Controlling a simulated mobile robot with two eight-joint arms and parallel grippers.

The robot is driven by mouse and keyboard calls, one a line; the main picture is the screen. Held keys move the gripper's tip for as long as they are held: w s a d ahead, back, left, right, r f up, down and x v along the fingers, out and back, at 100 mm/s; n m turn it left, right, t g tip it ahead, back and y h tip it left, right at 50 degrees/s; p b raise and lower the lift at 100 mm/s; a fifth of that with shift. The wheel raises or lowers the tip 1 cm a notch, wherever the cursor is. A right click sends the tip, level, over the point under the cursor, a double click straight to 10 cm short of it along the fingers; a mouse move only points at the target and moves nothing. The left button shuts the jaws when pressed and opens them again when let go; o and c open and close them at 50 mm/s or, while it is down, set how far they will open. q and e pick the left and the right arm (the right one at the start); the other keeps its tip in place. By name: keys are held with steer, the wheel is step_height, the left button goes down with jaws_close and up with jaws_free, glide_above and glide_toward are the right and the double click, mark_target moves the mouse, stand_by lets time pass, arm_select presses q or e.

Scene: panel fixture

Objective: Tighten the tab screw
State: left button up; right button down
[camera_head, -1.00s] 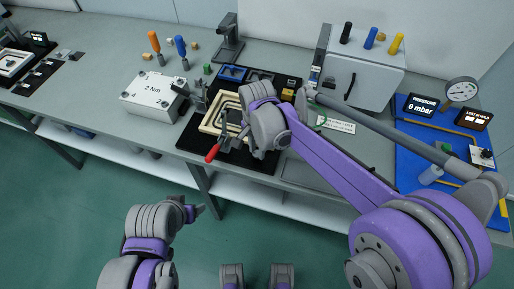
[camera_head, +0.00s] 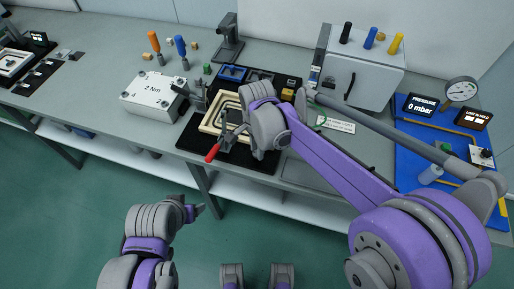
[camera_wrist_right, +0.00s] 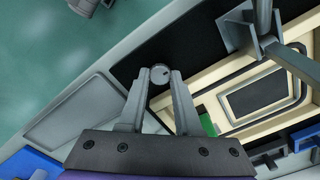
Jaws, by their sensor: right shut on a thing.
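My right gripper (camera_wrist_right: 159,82) is shut on a small round grey screw head (camera_wrist_right: 160,73), seen between its fingertips in the right wrist view. The screw head is over the black base plate, near its edge. The fixture has a cream frame on a black base (camera_head: 192,140); the frame (camera_wrist_right: 238,119) also shows in the right wrist view. My left gripper (camera_head: 199,209) is away from the bench, low at left; its jaw opening is unclear.
A red-handled clamp (camera_head: 212,153) stands at the fixture's front. A white 2 Nm box (camera_head: 152,97), orange (camera_head: 154,42) and blue (camera_head: 181,46) handled drivers stand to the left. A grey box (camera_head: 362,75) and pressure gauge (camera_head: 462,90) are to the right.

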steer(key=c, duration=0.6)
jaws_free()
steer(key=shift+r, duration=0.1)
step_height(320, 180, up, 11)
steer(key=shift+p, duration=0.45)
steer(key=shift+f, duration=0.2)
steer(key=s+d+f+n+t+p, duration=0.2)
steer(key=s+d+n, duration=0.3)
steer(key=s+d, duration=0.3)
steer(key=s+d+f+n+t+p, duration=0.1)
steer(key=s+d+f+n+t, duration=0.1)
steer(key=s+d+n, duration=0.4)
steer(key=s+d+t, duration=0.1)
steer(key=s+d, duration=0.1)
steer(key=d, duration=0.1)
steer(key=shift+s+d+f+p, duration=0.15)
steer(key=shift+s+f+p, duration=0.1)
steer(key=shift+s+p, duration=0.15)
